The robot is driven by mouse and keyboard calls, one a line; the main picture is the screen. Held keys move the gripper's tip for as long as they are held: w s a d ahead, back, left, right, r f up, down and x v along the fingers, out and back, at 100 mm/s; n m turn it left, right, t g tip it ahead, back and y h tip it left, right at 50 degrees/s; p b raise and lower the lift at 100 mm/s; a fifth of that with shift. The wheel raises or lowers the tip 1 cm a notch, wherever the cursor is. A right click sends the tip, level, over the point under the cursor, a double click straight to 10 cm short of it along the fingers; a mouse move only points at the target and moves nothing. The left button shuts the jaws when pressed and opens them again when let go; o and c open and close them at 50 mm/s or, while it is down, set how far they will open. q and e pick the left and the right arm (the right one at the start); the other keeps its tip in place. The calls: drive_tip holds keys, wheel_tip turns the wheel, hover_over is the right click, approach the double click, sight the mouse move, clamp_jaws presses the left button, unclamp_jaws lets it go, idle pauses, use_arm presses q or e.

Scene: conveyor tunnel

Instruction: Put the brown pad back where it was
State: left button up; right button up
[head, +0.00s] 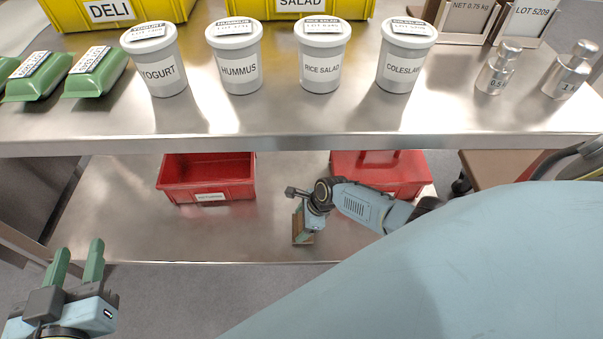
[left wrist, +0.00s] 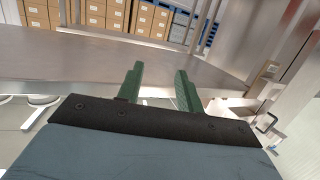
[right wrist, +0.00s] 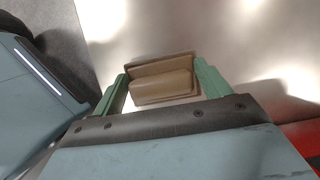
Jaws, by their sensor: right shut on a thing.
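The brown pad (right wrist: 165,84) is between the green fingers of my right gripper (right wrist: 158,88), which is shut on it, in the right wrist view. In the head view the pad (head: 303,238) shows small below my right wrist, over the lower steel shelf (head: 120,220) near its front edge. I cannot tell whether the pad touches the shelf. My left gripper (head: 78,262) is open and empty at the lower left of the head view, in front of the shelf. Its two fingers also stand apart in the left wrist view (left wrist: 160,88).
The upper shelf (head: 250,128) carries several white tubs (head: 238,62), green packs (head: 97,72), metal weights (head: 498,70) and yellow bins (head: 120,12). The lower shelf's left part is clear.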

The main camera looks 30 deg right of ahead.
use_arm(q)
drive_tip(key=shift+r, duration=0.2)
use_arm(e)
drive_tip(key=shift+f, duration=0.1)
drive_tip(key=o, duration=1.3)
use_arm(q)
drive_tip(key=shift+w+d+r, duration=0.1)
drive_tip(key=shift+r, duration=0.15)
